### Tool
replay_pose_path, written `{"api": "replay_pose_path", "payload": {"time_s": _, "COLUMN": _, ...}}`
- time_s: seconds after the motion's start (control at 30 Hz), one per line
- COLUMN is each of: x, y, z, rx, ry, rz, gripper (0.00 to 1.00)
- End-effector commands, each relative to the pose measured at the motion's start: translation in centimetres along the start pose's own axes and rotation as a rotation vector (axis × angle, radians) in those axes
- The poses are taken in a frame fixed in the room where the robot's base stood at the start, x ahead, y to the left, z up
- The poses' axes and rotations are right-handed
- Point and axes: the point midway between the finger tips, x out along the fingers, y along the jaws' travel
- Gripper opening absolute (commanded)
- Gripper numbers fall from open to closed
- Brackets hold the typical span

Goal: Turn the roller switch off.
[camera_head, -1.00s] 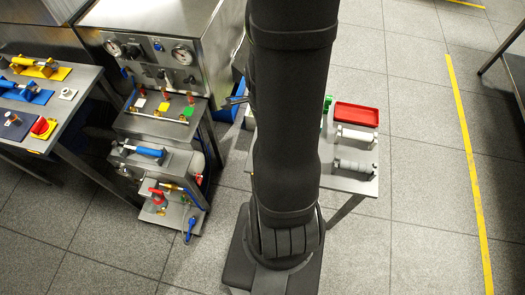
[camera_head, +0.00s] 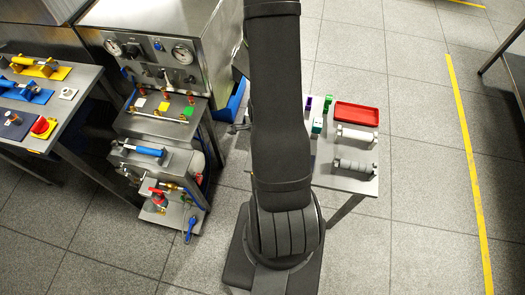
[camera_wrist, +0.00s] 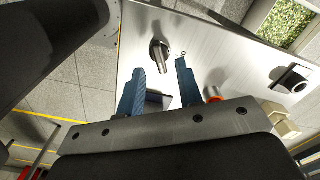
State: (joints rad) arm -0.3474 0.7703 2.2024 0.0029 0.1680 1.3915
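A second black knob (camera_wrist: 292,80) is further right on the panel. I cannot tell for certain which is the roller switch. My gripper (camera_wrist: 161,67) is open, its two blue fingers apart and empty. The fingertips point at the panel just below the first knob, with no clear contact.
An orange-red round part (camera_wrist: 212,94) lies right of the fingers. In the head view, a small table (camera_head: 346,185) holds a red tray (camera_head: 356,114), a white roller (camera_head: 356,136) and grey rollers (camera_head: 354,167). A steel gauge cabinet (camera_head: 160,40) stands at the left.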

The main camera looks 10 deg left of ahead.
Motion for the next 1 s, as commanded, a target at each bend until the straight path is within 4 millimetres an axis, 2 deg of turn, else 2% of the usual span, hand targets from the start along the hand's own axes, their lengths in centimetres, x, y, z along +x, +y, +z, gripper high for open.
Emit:
{"api": "replay_pose_path", "payload": {"time_s": 0.1, "x": 1.4, "y": 0.1, "z": 0.0, "rx": 0.0, "ry": -0.001, "rz": 0.003, "gripper": 0.33}}
{"api": "replay_pose_path", "payload": {"time_s": 0.3, "x": 2.7, "y": 0.1, "z": 0.0, "rx": 0.0, "ry": 0.0, "rz": 0.002, "gripper": 0.33}}
{"api": "replay_pose_path", "payload": {"time_s": 0.7, "x": 3.2, "y": 0.0, "z": 0.0, "rx": 0.0, "ry": 0.0, "rz": -0.001, "gripper": 0.33}}
{"api": "replay_pose_path", "payload": {"time_s": 0.73, "x": 3.2, "y": 0.0, "z": 0.0, "rx": 0.0, "ry": 0.0, "rz": -0.001, "gripper": 0.31}}
{"api": "replay_pose_path", "payload": {"time_s": 0.9, "x": 3.2, "y": 0.0, "z": 0.0, "rx": 0.0, "ry": 0.0, "rz": 0.0, "gripper": 0.0}}
{"api": "replay_pose_path", "payload": {"time_s": 1.0, "x": 3.1, "y": 0.0, "z": 0.0, "rx": 0.0, "ry": 0.0, "rz": -0.001, "gripper": 0.0}}
